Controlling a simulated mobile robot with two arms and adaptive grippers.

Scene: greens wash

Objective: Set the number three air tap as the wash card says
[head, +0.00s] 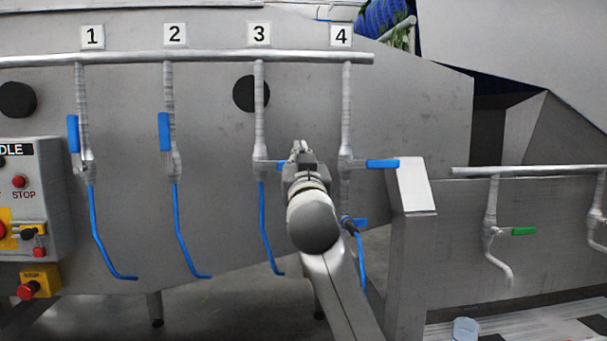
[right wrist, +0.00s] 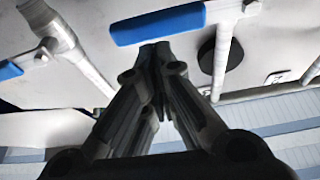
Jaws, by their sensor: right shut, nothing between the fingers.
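The number three air tap (head: 258,165) hangs on the pipe under the label 3 (head: 259,35). Its blue handle (head: 282,163) lies crosswise, pointing right, and is mostly hidden behind my right gripper (head: 300,149). In the right wrist view the handle (right wrist: 160,23) crosses just beyond the fingertips (right wrist: 154,50). The right gripper is shut and empty; I cannot tell whether it touches the handle. Tap four's blue handle (head: 382,163) also points crosswise to the right. The blue handles of tap one (head: 73,134) and tap two (head: 164,132) stand upright along their pipes. I see no wash card.
A control box (head: 38,185) with red buttons is at the left. A lower pipe (head: 530,170) with a green-handled tap (head: 523,231) is at the right. A grey post (head: 412,240) stands right of my right arm. Blue hoses (head: 187,235) hang below the taps.

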